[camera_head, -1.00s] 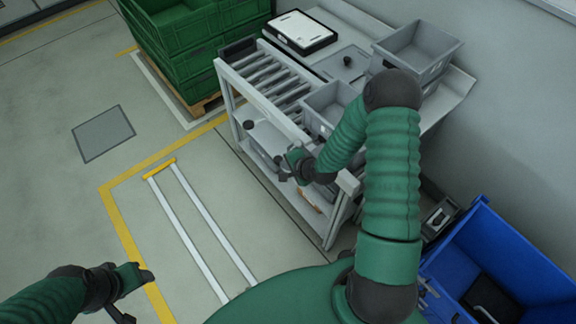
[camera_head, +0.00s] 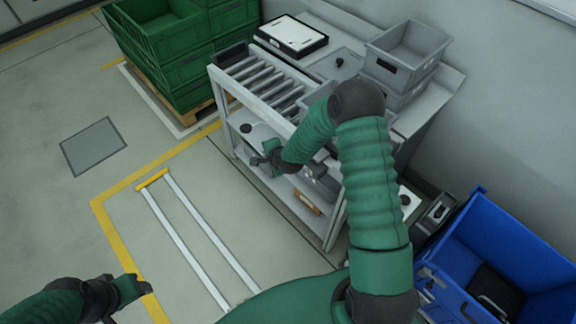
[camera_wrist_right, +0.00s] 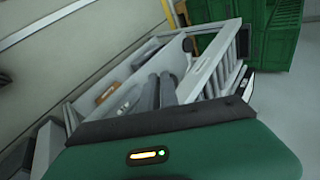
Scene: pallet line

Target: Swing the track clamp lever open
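I cannot make out the track clamp lever for certain. Two pale parallel rails (camera_head: 196,232) lie on the floor, joined by a yellow end bar (camera_head: 152,179). My right gripper (camera_head: 259,160) is at the open side of the grey cart (camera_head: 335,215), over its lower shelf. In the right wrist view its two grey fingers (camera_wrist_right: 158,90) lie close together, with nothing clearly between them. A black knob (camera_head: 246,128) stands beyond it on the cart's lower level. My left gripper (camera_head: 138,289) hangs over the floor at the lower left, seemingly empty; its finger gap is unclear.
Green crates (camera_head: 175,45) are stacked on a pallet behind the cart. Grey bins (camera_head: 405,52) and a white-topped case (camera_head: 292,35) sit on top. A blue bin (camera_head: 510,250) stands at the right.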

